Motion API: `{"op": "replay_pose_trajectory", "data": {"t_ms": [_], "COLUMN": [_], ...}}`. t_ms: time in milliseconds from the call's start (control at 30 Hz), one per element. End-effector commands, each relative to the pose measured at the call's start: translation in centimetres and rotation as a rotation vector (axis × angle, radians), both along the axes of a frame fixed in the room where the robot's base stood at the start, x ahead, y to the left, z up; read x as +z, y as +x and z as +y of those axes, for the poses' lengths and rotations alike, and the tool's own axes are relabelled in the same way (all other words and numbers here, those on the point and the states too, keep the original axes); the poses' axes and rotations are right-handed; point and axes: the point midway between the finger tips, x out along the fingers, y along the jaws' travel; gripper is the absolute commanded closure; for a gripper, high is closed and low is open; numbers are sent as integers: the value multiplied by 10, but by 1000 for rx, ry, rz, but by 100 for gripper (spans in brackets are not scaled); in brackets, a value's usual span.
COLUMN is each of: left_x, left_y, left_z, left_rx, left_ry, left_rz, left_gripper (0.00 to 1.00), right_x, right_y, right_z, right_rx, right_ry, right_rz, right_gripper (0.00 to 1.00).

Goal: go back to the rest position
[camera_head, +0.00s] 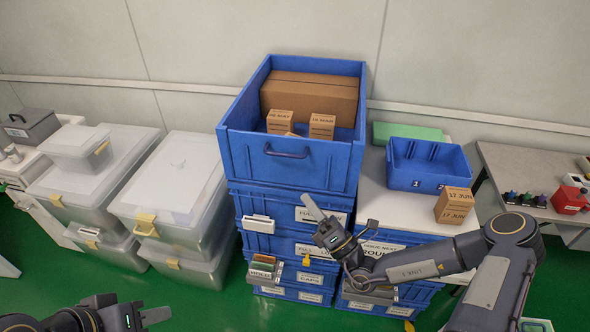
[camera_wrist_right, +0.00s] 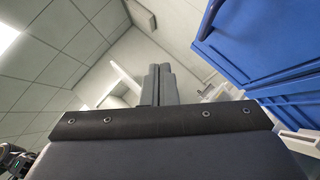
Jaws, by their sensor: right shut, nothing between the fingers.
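My right gripper (camera_head: 312,206) is raised in front of the stack of blue crates, its fingers pointing up and to the left. In the right wrist view its two fingers (camera_wrist_right: 160,84) lie side by side, shut, with nothing between them. My left gripper (camera_head: 156,315) is low at the bottom left of the head view, partly cut off by the frame edge. Its fingertips point right, over the green floor. I see nothing held in it, but its finger gap does not show clearly.
A large open blue bin (camera_head: 290,165) with cardboard boxes tops the crate stack. Clear-lidded tubs (camera_head: 172,185) stand left. Green floor (camera_head: 205,308) is free between left gripper and crates.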

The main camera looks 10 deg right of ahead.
Motion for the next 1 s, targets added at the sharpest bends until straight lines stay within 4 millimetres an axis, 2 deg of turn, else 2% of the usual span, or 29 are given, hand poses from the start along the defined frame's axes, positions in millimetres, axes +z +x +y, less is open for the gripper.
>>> {"op": "replay_pose_trajectory", "data": {"t_ms": [167,267,400,567,700,767,900,1000], "left_x": [0,0,0,0,0,0,0,0], "left_y": [0,0,0,0,0,0,0,0], "left_z": [0,0,0,0,0,0,0,0], "left_rx": [0,0,0,0,0,0,0,0], "left_ry": [0,0,0,0,0,0,0,0], "left_rz": [0,0,0,0,0,0,0,0], "left_gripper": [64,64,64,64,64,64,64,64], "right_x": [6,24,49,57,53,50,46,47], "right_y": [-6,-23,-72,-135,-180,-195,-223,-237], "right_z": [4,17,42,54,44,34,3,-24], "right_rx": [23,90,250,430,556,601,682,717], "right_ry": [-39,-159,-455,-827,-1143,-1277,-1585,-1804], "right_rz": [-35,-143,-410,-751,-1042,-1163,-1436,-1618], "right_gripper": [100,100,100,100,100,100,100,100]}}
